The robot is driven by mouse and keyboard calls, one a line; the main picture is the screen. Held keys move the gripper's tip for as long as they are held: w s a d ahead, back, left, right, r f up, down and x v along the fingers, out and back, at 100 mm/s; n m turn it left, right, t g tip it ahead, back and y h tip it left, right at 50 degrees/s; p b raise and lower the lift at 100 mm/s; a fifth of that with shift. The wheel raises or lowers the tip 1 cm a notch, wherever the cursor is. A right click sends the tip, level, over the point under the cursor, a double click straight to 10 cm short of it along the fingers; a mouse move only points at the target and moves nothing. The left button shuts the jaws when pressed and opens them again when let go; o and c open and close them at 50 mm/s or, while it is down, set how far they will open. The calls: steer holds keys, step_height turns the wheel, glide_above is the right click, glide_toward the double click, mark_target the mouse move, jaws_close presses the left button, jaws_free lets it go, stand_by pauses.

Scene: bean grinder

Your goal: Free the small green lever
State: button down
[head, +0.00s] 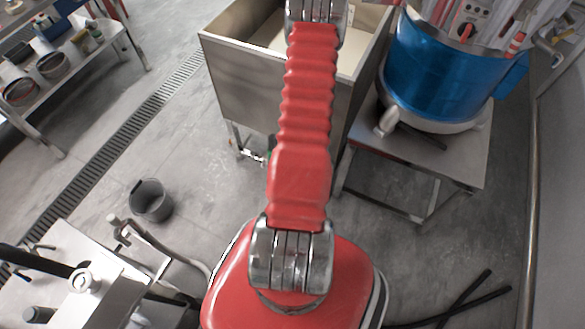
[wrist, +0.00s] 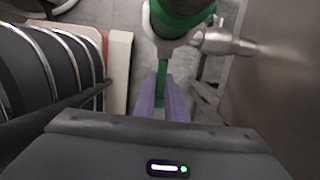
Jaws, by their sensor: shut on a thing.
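In the wrist view, the small green lever (wrist: 162,75) is a narrow green strip that runs down from a round dark green part (wrist: 182,18) at the top. The two purple fingers of my gripper (wrist: 163,97) stand one on each side of the lever, shut on it. A metal pipe fitting (wrist: 226,43) sticks out from the steel tank wall to the right of the green part. In the head view, a metal tap (head: 251,155) shows under the steel tank, beside my red arm. My gripper and most of the lever are hidden there behind the arm.
The open steel tank (head: 235,85) stands ahead, its wall (wrist: 290,75) close on the right in the wrist view. A blue drum (head: 435,75) on a metal stand is to the right. A dark bucket (head: 151,202) stands left on the floor, with free floor around it.

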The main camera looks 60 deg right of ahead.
steer(key=shift+s, duration=0.25)
steer(key=c, duration=1.8)
jaws_free()
steer(key=shift+w, duration=0.1)
steer(key=shift+r, duration=0.1)
step_height(320, 180, up, 13)
steer(key=s, duration=0.2)
steer(key=shift+r, duration=0.15)
